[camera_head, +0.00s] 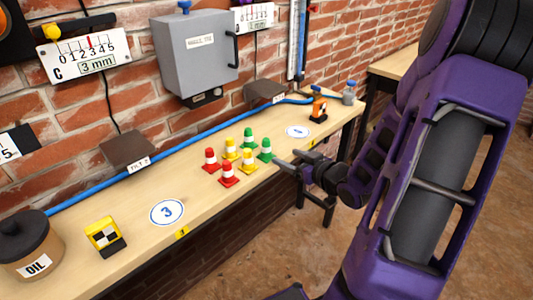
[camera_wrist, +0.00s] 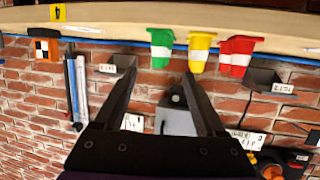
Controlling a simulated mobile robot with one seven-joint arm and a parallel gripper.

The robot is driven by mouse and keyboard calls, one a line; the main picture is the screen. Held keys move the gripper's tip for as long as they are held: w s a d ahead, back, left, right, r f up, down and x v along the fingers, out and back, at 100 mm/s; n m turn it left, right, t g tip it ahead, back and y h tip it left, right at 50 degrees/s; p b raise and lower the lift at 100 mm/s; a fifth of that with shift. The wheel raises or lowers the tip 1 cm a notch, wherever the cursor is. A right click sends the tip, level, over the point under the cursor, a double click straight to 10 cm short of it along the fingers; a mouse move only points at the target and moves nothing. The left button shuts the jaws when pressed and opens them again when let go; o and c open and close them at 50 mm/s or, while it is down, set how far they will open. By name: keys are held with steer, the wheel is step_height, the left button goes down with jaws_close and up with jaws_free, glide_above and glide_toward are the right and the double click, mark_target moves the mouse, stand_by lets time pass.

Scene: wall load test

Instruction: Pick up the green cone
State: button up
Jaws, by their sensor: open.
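Two green cones with white bands stand on the wooden bench: a nearer one (camera_head: 265,151) at the right of the cone group and a farther one (camera_head: 249,140) behind it. My gripper (camera_head: 284,160) is just right of the nearer green cone, pointing at it, open and empty. In the wrist view, which is upside down, a green cone (camera_wrist: 161,48) lies ahead of the gap between my open fingers (camera_wrist: 158,74). I cannot tell how far apart the fingertips and cone are; the farther green cone is mostly hidden there.
Two yellow cones (camera_head: 247,160) and two red cones (camera_head: 228,174) stand left of the green ones. A blue hose (camera_head: 185,124) runs along the brick wall behind. An orange device (camera_head: 318,108) stands at the bench's far end. Bare bench (camera_head: 200,205) lies in front of the cones.

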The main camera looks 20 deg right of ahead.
mark_target(266, 148)
steer(key=b+x, duration=0.2)
steer(key=x, duration=1.3)
steer(key=shift+w, duration=0.2)
jaws_close()
